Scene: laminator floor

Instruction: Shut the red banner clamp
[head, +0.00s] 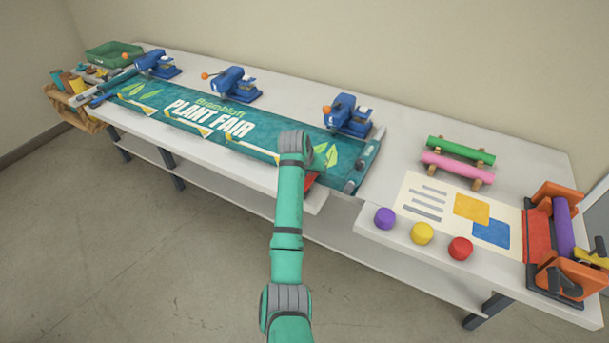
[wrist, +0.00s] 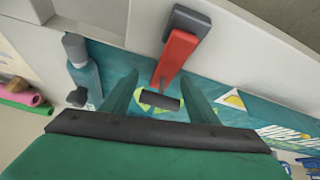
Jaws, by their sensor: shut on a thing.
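The red banner clamp (wrist: 177,57) shows in the wrist view as a red lever with a dark block at one end and a black crossbar grip at the other. Its grip lies between my gripper's (wrist: 160,84) two teal fingers, which are shut on it. In the head view only a small red piece (head: 311,181) shows beside my arm at the table's front edge; my arm hides the rest and my gripper. The teal "Plant Fair" banner (head: 256,131) lies flat along the table. I cannot tell how far the lever is from fully shut.
Several blue clamps with orange knobs, one of them here (head: 347,115), stand along the banner's back edge. Purple (head: 385,218), yellow (head: 422,233) and red (head: 460,248) knobs sit on the right table. An orange roller machine (head: 553,205) stands at the far right.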

